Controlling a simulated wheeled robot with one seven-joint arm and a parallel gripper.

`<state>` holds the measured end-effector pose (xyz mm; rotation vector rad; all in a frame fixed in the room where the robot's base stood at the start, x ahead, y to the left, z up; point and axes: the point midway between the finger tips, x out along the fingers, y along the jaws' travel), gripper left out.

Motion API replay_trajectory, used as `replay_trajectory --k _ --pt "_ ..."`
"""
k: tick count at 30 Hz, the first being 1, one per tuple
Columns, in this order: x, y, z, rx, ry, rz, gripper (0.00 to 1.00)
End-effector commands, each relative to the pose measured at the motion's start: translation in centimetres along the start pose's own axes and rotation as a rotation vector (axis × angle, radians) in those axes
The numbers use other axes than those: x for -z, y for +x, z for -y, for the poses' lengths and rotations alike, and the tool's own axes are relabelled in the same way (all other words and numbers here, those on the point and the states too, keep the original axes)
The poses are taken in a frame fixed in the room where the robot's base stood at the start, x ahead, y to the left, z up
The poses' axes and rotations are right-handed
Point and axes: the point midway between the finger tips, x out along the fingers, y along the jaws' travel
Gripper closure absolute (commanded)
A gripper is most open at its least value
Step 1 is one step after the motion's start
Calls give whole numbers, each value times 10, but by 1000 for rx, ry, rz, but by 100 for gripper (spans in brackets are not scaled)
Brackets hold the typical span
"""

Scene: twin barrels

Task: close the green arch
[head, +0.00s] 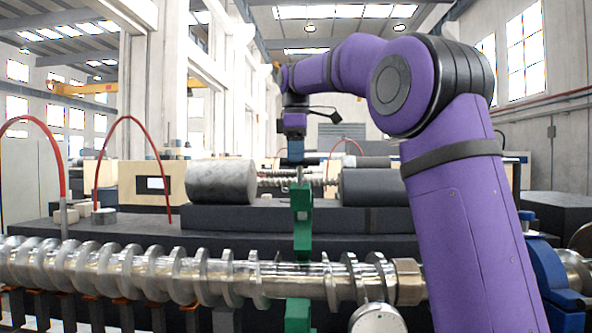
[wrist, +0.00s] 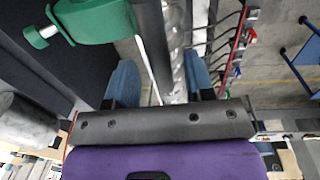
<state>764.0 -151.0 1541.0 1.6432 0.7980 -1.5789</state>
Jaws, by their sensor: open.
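The green arch (head: 302,222) stands upright behind the shiny screw shaft (head: 190,270), rising above it. A lower green part (head: 298,314) shows below the shaft in the head view. In the wrist view the green arch (wrist: 97,18) is at the top left, with a green knob (wrist: 36,37) on a pale pin. My gripper (head: 296,158) points down just above the top of the arch in the head view. In the wrist view my gripper (wrist: 160,80) has its two blue fingers apart with nothing held between them; the arch lies beyond and left of them.
A grey cylinder (head: 222,181) and a dark cylinder (head: 372,186) lie behind the arch on a dark block. A round dial (head: 377,319) sits at the front of the shaft. Red hoses (head: 160,165) arch up at the left. Open air surrounds my gripper.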

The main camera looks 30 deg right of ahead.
Motion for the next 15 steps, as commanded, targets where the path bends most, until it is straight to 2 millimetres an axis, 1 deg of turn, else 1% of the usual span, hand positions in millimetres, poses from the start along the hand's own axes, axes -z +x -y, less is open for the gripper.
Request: replay_trajectory --k 1,6,10,15 --pt "0 9 1 3 0 2 52" --pt "0 30 0 2 0 1 52" --pt "0 38 0 0 1 0 52" --pt "0 41 0 0 1 0 52"
